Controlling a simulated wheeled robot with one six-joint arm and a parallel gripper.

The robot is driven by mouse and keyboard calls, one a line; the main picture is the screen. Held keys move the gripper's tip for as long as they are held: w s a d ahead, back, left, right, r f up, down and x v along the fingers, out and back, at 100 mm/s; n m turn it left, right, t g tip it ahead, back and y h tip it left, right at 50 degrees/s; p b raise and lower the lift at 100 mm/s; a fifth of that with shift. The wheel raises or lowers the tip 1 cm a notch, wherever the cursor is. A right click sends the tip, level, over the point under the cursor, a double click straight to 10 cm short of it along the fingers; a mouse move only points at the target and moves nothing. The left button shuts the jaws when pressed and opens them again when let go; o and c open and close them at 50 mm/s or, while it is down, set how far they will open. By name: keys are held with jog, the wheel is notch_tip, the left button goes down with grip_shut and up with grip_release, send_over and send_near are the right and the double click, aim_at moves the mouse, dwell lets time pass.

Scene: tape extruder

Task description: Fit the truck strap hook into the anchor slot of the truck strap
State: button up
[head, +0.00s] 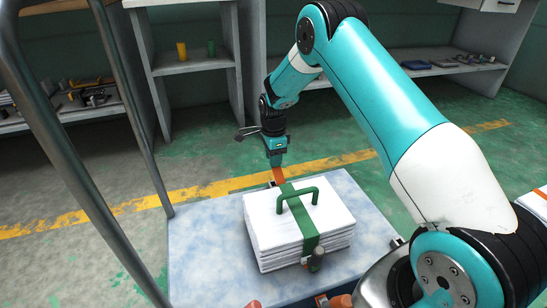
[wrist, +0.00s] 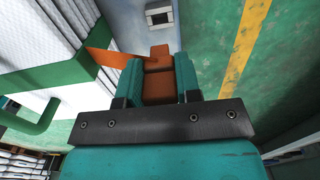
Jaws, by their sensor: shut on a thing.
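My gripper (head: 277,160) points down just beyond the far edge of the stack. In the wrist view its teal fingers are shut on the orange truck strap hook (wrist: 158,88). An orange strip (wrist: 112,58) runs from the hook to the green strap (wrist: 62,72). In the head view the green strap (head: 308,224) crosses over the white stack (head: 265,228). A small pale block with a dark opening (wrist: 159,16), which looks like the anchor slot, sits on the platform. In the wrist view it is apart from the hook, just above its tip.
The stack rests on a blue-white platform (head: 193,250), with a green handle (head: 297,193) standing above it. Grey metal posts (head: 140,110) rise at the left. Shelves (head: 190,62) stand at the back. A yellow line (head: 215,188) crosses the green floor beyond the platform.

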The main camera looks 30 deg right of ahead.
jog(key=shift+r+p, duration=0.15)
jog(key=shift+p, duration=0.4)
jog(key=shift+f+b, duration=1.35)
jog(key=shift+f, duration=1.65)
jog(key=shift+p, duration=0.9)
jog(key=shift+f+b, duration=0.7)
jog(key=shift+f, duration=0.95)
jog(key=o, duration=1)
notch_tip(320, 180, up, 17)
jog(key=p, duration=0.8)
jog(key=shift+r, duration=0.2)
